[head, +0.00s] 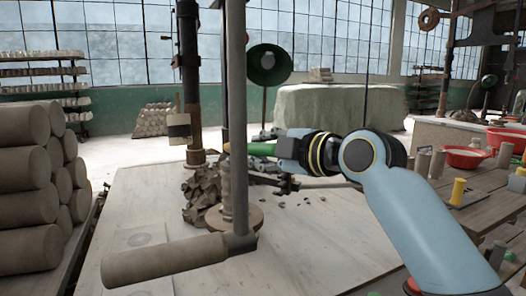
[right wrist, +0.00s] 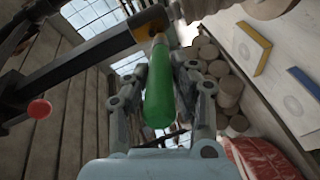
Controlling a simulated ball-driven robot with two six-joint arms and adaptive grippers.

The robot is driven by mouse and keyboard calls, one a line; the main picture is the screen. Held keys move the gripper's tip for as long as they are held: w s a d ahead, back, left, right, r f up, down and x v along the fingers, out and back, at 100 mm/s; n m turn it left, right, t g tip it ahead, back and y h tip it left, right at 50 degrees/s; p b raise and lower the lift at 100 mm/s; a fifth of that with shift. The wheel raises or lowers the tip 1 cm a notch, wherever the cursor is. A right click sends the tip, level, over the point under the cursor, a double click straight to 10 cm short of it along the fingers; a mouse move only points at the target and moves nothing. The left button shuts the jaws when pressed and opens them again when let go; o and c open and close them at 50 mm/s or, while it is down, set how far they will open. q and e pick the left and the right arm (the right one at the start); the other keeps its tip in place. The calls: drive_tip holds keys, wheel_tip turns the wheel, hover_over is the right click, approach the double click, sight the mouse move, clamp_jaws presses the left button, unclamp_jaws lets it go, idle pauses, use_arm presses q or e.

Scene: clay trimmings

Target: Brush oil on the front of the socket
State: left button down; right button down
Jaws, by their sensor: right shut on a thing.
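My right gripper (head: 284,148) is level at mid-height over the light worktop, in the middle of the head view. It is shut on a green-handled brush (head: 264,151), which points left and passes behind a grey upright pole. The right wrist view shows the brush's green handle (right wrist: 159,88) between the fingers of my gripper (right wrist: 152,90). Its pale far end is near a dark bar with a yellow-orange edge; I cannot tell whether they touch. I cannot make out the socket for certain. My left gripper is not in view.
The grey pole (head: 236,110) stands close in front, with a clay-coloured cylinder (head: 165,259) low beside it. Clay scraps (head: 203,191) lie on the worktop (head: 290,245). Stacked clay pipes (head: 25,190) stand at left. Red bowls (head: 463,158) sit at right.

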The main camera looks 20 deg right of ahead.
drive_tip(key=shift+d, duration=0.1)
drive_tip(key=d, duration=0.3)
drive_tip(key=shift+w+d+b, duration=0.1)
drive_tip(key=shift+d+b, duration=0.2)
drive_tip(key=shift+d, duration=0.1)
drive_tip(key=shift+a, duration=2)
drive_tip(key=s+p, duration=0.1)
drive_tip(key=s, duration=0.5)
drive_tip(key=shift+s+d+p, duration=0.1)
drive_tip(key=shift+p, duration=0.2)
